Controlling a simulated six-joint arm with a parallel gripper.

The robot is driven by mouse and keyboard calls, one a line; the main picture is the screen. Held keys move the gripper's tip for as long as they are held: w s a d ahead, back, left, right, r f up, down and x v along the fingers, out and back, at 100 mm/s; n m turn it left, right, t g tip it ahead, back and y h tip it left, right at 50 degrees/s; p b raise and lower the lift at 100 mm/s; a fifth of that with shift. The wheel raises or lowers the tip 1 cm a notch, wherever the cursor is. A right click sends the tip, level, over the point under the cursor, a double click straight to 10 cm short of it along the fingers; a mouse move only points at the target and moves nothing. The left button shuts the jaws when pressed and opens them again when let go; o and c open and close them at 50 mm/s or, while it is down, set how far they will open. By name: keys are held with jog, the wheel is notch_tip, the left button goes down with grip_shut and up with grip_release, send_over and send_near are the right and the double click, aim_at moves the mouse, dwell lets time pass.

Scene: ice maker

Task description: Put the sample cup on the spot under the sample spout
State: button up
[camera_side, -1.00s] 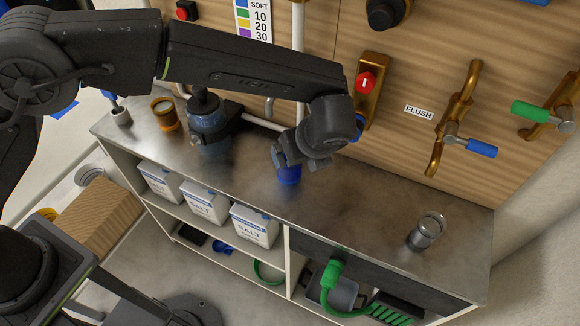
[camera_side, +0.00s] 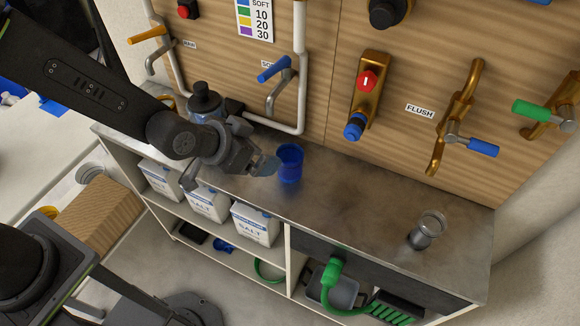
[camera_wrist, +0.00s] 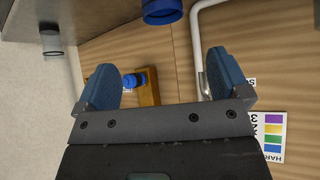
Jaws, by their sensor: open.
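A blue cup (camera_side: 290,163) stands upright on the metal counter, below and slightly right of a blue-handled wall tap (camera_side: 272,82). My gripper (camera_side: 268,164) is just left of the cup, tilted, with its fingers open and empty. In the wrist view, the cup (camera_wrist: 162,10) shows at the top edge, beyond the gap between my two blue fingers (camera_wrist: 165,80) and not between them. A brass wall fixture (camera_side: 365,90) with a red knob and blue lower end is right of the cup. I cannot tell which outlet is the sample spout.
A clear glass (camera_side: 428,230) stands at the counter's right end. A dark blue-grey canister (camera_side: 205,103) is behind my gripper. White salt boxes (camera_side: 206,202) sit on the shelf below. The counter (camera_side: 350,205) between cup and glass is clear.

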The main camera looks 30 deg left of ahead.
send_near(299, 157)
jog(key=shift+x, duration=3.25)
jog(key=shift+a, duration=0.1)
jog(key=c, duration=1.1)
